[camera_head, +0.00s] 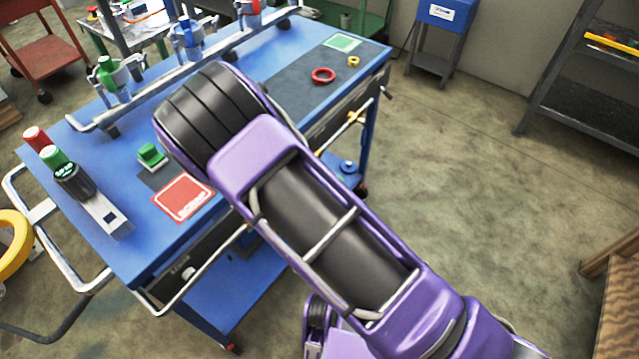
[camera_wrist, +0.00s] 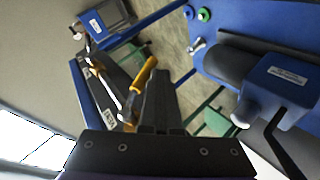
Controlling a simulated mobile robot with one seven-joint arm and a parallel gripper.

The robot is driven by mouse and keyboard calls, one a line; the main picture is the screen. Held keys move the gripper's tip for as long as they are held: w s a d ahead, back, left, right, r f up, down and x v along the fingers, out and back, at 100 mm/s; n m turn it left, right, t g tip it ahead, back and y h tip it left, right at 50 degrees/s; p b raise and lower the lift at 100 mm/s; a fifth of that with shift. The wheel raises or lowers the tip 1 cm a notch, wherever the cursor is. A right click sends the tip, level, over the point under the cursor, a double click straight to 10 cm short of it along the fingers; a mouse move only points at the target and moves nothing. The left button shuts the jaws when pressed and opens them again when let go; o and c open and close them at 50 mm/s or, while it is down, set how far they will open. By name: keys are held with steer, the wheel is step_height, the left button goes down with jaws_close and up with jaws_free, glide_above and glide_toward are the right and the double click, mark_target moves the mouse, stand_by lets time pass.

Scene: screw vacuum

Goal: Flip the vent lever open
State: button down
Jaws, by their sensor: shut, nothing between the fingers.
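My gripper (camera_wrist: 158,95) shows in the wrist view as dark fingers close together, shut and empty. In the wrist view a blue panel at the upper right carries a small silver lever (camera_wrist: 197,47), which may be the vent lever. It stands apart from my fingers, up and to the right of them. A blue unit with a dark cylinder (camera_wrist: 282,84) sits right of it, with a thin black bar (camera_wrist: 287,146) below. In the head view my purple arm crosses the blue-topped cart (camera_head: 125,255) and hides my gripper; I cannot make out the lever there.
A yellow-handled tool (camera_wrist: 142,86) lies close to my fingers in the wrist view.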

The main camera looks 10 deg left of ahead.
steer(key=shift+w+d+r, duration=0.1)
steer(key=shift+w+d, duration=0.15)
steer(key=shift+w, duration=0.35)
steer(key=shift+w+d+r, duration=0.1)
steer(key=shift+w+d, duration=0.15)
steer(key=shift+w, duration=0.35)
steer(key=shift+f, duration=0.1)
stand_by(0.7)
